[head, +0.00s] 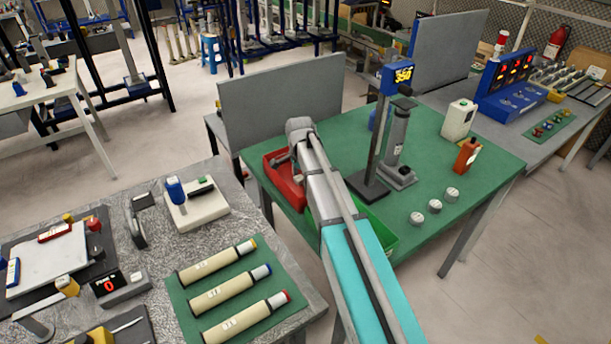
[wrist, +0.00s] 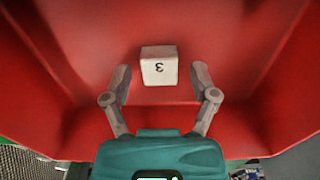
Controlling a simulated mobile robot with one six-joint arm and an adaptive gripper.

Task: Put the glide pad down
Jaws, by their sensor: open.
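A small white block marked 3, the likely glide pad (wrist: 159,66), is in the red bin (wrist: 75,45) in the wrist view. My gripper (wrist: 160,78) is open, with one finger on each side of the block and gaps between them. Whether the block rests on the bin floor is hard to tell. The red bin (head: 288,194) also shows in the head view, on the green table, partly covered by my arm. The block is hidden there.
A green bin (head: 382,236) sits beside my arm on the green table (head: 480,150). A grey panel (head: 283,98) stands behind the red bin. Three white round pieces (head: 434,206) lie at the right.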

